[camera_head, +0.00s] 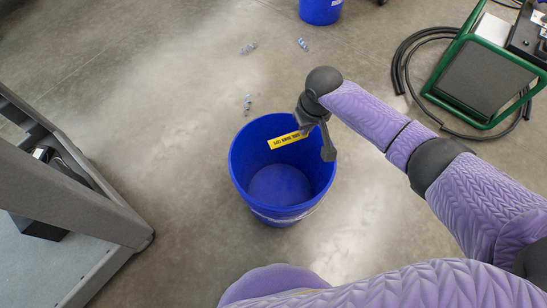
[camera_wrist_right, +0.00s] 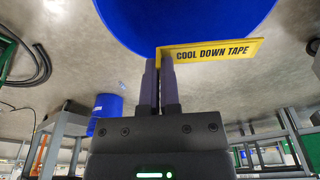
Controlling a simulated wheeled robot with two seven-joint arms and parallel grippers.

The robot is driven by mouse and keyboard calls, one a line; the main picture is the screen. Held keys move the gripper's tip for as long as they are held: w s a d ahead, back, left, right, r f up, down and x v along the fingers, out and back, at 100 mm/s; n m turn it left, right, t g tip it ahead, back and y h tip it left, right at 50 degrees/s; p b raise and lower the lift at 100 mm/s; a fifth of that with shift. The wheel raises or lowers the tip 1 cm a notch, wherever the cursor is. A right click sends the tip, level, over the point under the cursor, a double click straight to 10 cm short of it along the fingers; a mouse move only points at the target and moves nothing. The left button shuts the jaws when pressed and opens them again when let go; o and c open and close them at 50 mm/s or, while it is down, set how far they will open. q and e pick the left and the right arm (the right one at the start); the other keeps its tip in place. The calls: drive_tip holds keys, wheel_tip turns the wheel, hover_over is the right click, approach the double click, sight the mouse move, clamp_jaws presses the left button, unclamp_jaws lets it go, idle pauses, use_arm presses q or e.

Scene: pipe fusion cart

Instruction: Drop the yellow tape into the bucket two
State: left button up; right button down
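The yellow tape (camera_head: 285,139), a flat strip with dark lettering, is at my right gripper (camera_head: 315,142) over the opening of a blue bucket (camera_head: 279,186). In the right wrist view the fingers (camera_wrist_right: 160,60) are nearly together, with one edge of the tape (camera_wrist_right: 212,51) between their tips; its label reads "COOL DOWN TAPE". The rest sticks out to the right. The large blue bucket (camera_wrist_right: 185,18) is just beyond the fingertips. It stands upright on the floor and its visible inside looks empty. No number shows on it. My left gripper is not in view.
Another blue bucket (camera_head: 321,10) stands at the top edge. A grey cart (camera_head: 70,215) is at the left. A green-framed stand (camera_head: 484,75) with a black hose (camera_head: 407,62) is at upper right. Small grey pieces (camera_head: 247,104) lie on the floor behind the near bucket.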

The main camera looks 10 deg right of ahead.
drive_tip(key=shift+w+f, duration=0.4)
drive_tip(key=shift+f, duration=0.4)
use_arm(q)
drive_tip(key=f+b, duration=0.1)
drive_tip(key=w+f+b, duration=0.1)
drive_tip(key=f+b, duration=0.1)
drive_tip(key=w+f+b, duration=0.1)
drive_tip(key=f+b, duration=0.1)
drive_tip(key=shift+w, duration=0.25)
use_arm(e)
wheel_tip(320, 180, down, 6)
drive_tip(key=shift+r, duration=0.15)
